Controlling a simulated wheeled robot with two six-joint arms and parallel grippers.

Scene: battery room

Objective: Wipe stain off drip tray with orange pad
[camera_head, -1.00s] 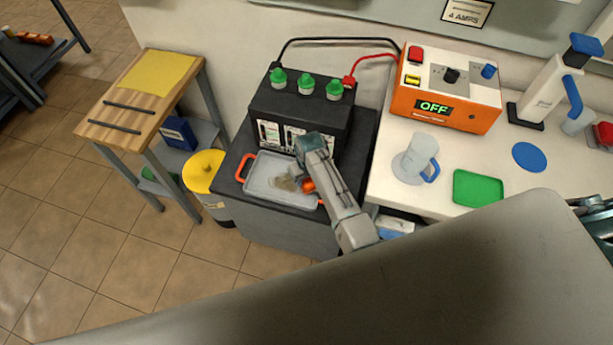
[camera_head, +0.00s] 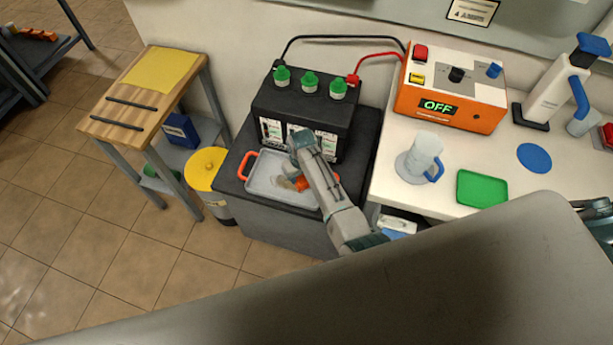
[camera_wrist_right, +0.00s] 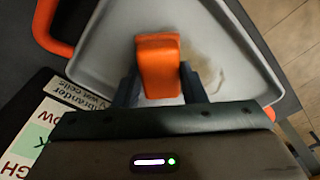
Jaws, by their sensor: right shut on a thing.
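The grey drip tray (camera_head: 262,187) with orange handles sits on a dark stand in front of the black battery. My right gripper (camera_head: 299,174) reaches over the tray and is shut on the orange pad (camera_head: 302,184). In the right wrist view the pad (camera_wrist_right: 158,68) stands between the two dark fingers (camera_wrist_right: 158,88), over the tray (camera_wrist_right: 108,42). A faint brown stain (camera_wrist_right: 203,55) lies beside the pad there. In the head view a small part of the stain (camera_head: 285,182) shows left of the pad. I cannot tell whether the pad touches the tray. My left gripper is not in view.
The black battery (camera_head: 299,105) with green caps stands right behind the tray. A yellow-lidded bin (camera_head: 206,168) stands left of the stand.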

